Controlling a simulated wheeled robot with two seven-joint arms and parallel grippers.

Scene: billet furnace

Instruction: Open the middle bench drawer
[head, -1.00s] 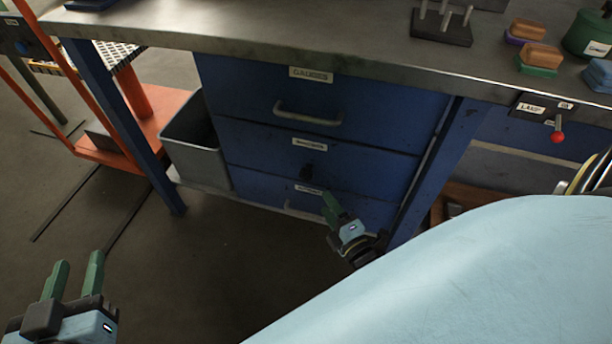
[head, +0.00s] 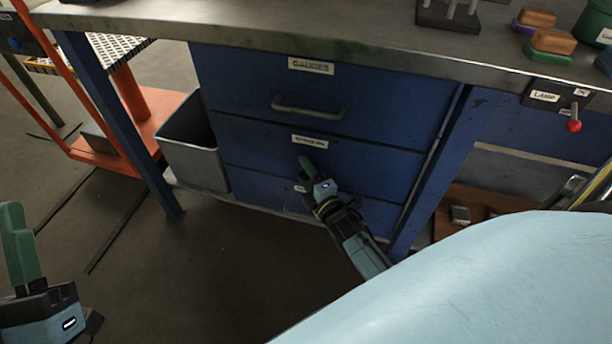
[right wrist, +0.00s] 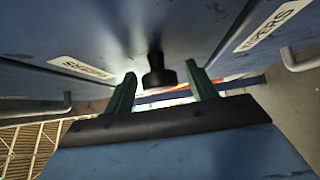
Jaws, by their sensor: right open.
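The middle bench drawer (head: 262,141) is a blue front with a white label, between the top and bottom drawers. It looks shut, flush with the others. My right gripper (head: 307,168) is in front of it, just below its label, and covers its knob in the head view. In the right wrist view a black knob (right wrist: 158,74) shows between and a little beyond the open green fingers (right wrist: 162,92). The fingers look clear of it on both sides. My left gripper (head: 22,245) is at the lower left, away from the bench; its finger gap is unclear.
The top drawer (head: 380,110) has a bar handle (head: 308,112) above my right gripper. A grey bin (head: 190,150) stands left of the drawers. A blue bench leg (head: 440,170) is on the right, and a red-knobbed lamp lever (head: 573,125) hangs under the top. Open floor lies in front.

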